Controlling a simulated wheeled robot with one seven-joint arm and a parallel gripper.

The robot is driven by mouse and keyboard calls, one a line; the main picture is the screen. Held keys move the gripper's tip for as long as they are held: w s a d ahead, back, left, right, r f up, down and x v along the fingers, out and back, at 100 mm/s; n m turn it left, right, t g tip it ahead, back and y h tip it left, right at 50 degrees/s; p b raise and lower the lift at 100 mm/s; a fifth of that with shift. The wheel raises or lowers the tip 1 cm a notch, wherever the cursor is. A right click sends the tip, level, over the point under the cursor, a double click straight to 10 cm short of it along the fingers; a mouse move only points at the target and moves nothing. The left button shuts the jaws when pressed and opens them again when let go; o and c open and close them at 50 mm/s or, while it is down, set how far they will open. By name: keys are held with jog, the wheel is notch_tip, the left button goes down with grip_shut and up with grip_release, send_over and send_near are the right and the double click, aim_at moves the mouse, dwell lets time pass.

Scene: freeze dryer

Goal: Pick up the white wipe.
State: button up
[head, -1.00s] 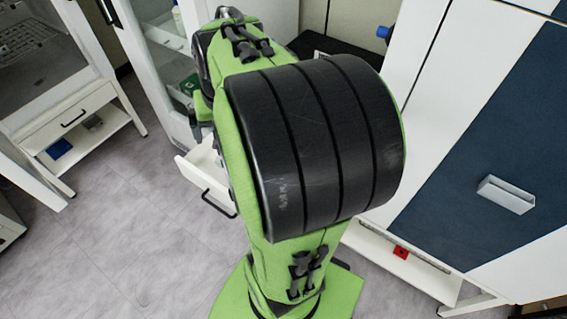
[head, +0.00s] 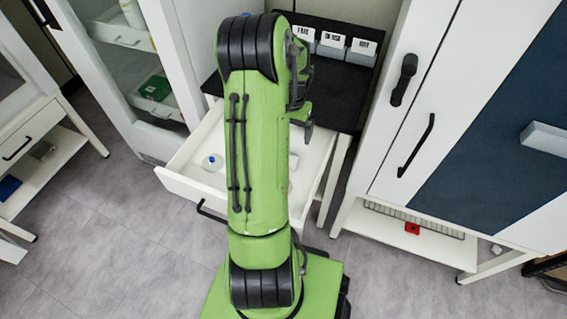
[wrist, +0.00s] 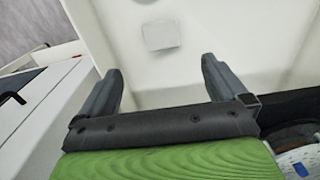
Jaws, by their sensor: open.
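The white wipe (wrist: 162,34) is a small pale square lying flat on the floor of an open white drawer (wrist: 190,80). In the wrist view it is ahead of my gripper (wrist: 162,65), roughly centred between the fingers and beyond their tips. The fingers are wide apart with nothing between them. In the head view my gripper (head: 307,128) hangs over the right part of the drawer (head: 183,187). My arm covers the drawer's middle there, so I cannot make out the wipe clearly.
A small round bottle-like item (head: 212,162) lies in the drawer's left part. A black worktop (head: 335,100) with labelled white bins (head: 331,44) is behind. A white-and-blue cabinet (head: 480,150) stands to the right. Grey floor (head: 130,240) is clear at left.

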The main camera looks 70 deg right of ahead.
notch_tip(320, 180, down, 12)
jog(key=b, duration=0.4)
jog(key=shift+w+f, duration=0.15)
jog(key=shift+a, duration=0.1)
jog(key=shift+c, duration=0.6)
jog(key=c, duration=1)
